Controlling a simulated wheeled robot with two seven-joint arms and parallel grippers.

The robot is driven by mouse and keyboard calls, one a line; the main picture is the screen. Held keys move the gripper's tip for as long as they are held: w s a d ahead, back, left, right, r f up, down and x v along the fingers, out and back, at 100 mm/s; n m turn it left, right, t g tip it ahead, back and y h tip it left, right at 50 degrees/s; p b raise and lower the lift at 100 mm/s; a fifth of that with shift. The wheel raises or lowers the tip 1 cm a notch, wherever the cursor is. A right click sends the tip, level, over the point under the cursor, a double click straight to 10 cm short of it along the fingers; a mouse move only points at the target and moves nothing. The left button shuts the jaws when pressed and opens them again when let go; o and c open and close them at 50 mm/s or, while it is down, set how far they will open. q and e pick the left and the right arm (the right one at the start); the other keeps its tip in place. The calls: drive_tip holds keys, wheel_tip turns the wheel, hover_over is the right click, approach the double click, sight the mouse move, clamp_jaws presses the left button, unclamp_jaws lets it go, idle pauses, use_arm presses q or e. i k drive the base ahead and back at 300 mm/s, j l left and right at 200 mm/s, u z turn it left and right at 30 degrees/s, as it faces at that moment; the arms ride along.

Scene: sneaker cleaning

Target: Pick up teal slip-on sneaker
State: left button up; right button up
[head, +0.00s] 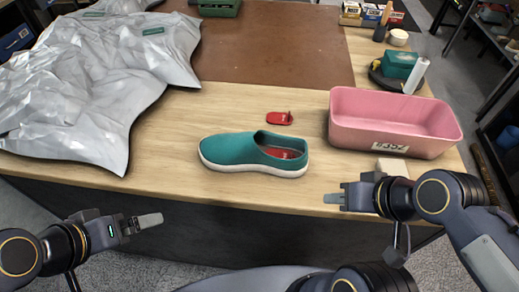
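The teal slip-on sneaker (235,150) lies upright on its white sole on the wooden table, toe to the left and heel opening to the right. A red insole shows inside its opening. My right gripper (335,193) is at the table's front edge, right of the sneaker's heel and nearer to me. It is apart from the sneaker, and its fingers look parted with nothing between them. My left gripper (150,220) is in front of the table's edge, left of and nearer to me than the sneaker. It holds nothing visible; its finger gap cannot be made out.
A small red item (278,118) lies behind the sneaker. A pink bin (393,122) stands to the right, with a small pale block (392,168) before it. A crumpled silver sheet (85,90) covers the left. A brown mat (275,45) lies behind.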

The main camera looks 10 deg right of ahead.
sight(238, 151)
drive_tip(key=k, duration=0.3)
drive_tip(key=k+u, duration=0.1)
drive_tip(key=u, duration=0.35)
drive_tip(key=k+u, duration=0.15)
drive_tip(key=u, duration=0.25)
drive_tip(key=k+j+u, duration=0.1)
drive_tip(key=u, duration=0.35)
drive_tip(key=l+u, duration=0.15)
drive_tip(key=l, duration=0.25)
drive_tip(key=k+l+u, duration=0.15)
drive_tip(key=l, duration=0.25)
drive_tip(key=k+l+u, duration=0.1)
drive_tip(key=l, duration=0.3)
